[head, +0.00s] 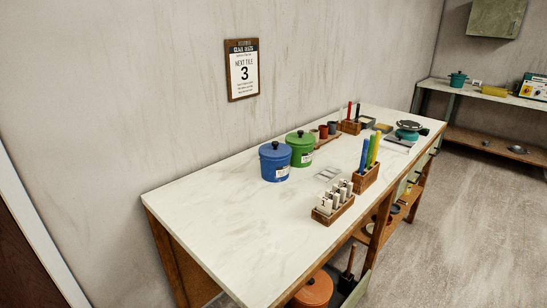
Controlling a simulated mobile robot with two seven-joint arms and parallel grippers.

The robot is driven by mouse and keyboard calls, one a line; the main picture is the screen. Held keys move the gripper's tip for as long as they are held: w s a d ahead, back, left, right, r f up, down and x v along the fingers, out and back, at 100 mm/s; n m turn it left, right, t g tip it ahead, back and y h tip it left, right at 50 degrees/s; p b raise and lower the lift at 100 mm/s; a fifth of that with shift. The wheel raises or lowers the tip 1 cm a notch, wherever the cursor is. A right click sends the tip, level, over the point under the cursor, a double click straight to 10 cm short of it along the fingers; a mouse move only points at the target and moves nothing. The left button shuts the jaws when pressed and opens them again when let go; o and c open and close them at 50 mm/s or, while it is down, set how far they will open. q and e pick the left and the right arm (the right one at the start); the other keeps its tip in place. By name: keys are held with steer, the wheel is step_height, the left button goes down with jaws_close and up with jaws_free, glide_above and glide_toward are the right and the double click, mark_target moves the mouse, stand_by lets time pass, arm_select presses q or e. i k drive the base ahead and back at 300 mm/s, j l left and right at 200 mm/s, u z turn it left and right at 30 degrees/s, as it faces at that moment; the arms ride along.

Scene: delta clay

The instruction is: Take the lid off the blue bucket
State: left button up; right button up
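The blue bucket (275,165) stands upright on the white-topped workbench (220,215), near its back edge by the wall. Its blue lid (275,150) with a dark knob on top is on it. A white label shows low on its front right side. The green bucket (301,153) stands just to its right and behind, also lidded and very close to it. Neither of my grippers shows in the head view.
A wooden holder with white tags (332,205) and a wooden block with blue and green tools (366,178) stand at the front edge. Small cups (328,130) stand beyond the green bucket. The bench's near left part is clear. An orange lidded bucket (314,290) sits below.

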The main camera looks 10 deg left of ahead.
mark_target(274, 149)
steer(key=i+j, duration=0.1)
steer(key=j, duration=0.45)
steer(key=i+j, duration=0.15)
steer(key=j, duration=0.4)
steer(key=i+j, duration=0.1)
steer(key=j, duration=0.5)
steer(key=z, duration=0.05)
